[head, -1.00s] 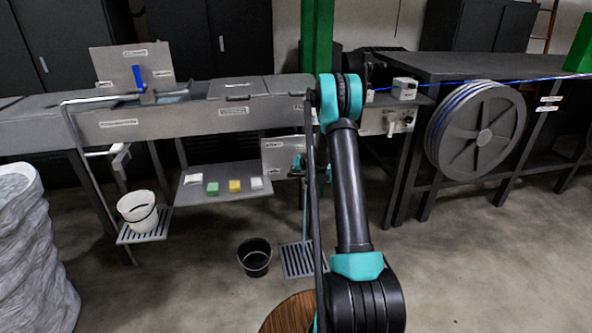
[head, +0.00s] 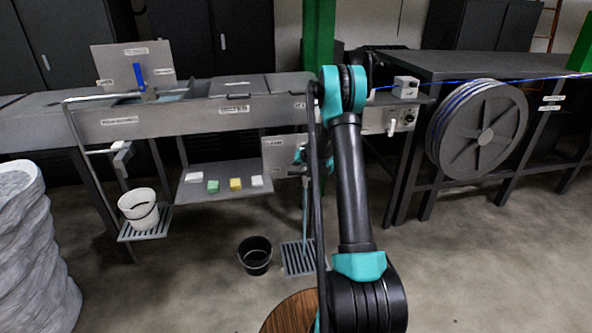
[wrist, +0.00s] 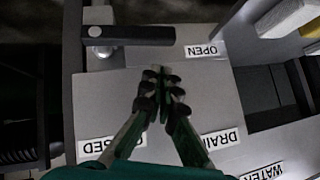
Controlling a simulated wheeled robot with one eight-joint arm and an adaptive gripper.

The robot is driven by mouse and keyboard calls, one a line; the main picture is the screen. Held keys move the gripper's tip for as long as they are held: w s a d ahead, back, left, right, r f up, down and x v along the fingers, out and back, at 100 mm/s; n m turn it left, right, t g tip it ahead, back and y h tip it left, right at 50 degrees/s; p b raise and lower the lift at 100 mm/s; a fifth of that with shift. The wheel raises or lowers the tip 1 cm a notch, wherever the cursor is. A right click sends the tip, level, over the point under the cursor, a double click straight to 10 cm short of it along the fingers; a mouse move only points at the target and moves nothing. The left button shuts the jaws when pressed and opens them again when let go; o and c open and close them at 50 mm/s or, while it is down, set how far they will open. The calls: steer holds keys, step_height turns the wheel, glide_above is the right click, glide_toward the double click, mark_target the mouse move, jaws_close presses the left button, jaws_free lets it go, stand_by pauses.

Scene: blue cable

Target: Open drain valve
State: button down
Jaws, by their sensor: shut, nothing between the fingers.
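The drain valve's dark bar handle (wrist: 140,36) is in the wrist view, on a grey panel (wrist: 110,85). It runs from a round pivot at its left end to the right, its free end close to the "OPEN" label (wrist: 201,50). A "CLOSED" label (wrist: 95,146) and a "DRAIN" label (wrist: 219,140) lie lower on the panel. My gripper (wrist: 160,76) is shut and empty in front of the panel, below the handle in the picture and apart from it. In the head view my arm partly hides this panel (head: 279,152).
A thin pale blue vertical streak (head: 305,215) shows above a floor grate (head: 299,258). A black bucket (head: 255,255) stands left of the grate. A shelf (head: 220,192) holds several small blocks. A cable reel (head: 478,128) is at right. The floor in front is mostly clear.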

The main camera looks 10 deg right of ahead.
steer(key=a+r+v, duration=0.1)
steer(key=a+v, duration=0.1)
steer(key=v, duration=0.8)
steer(key=shift+d, duration=0.3)
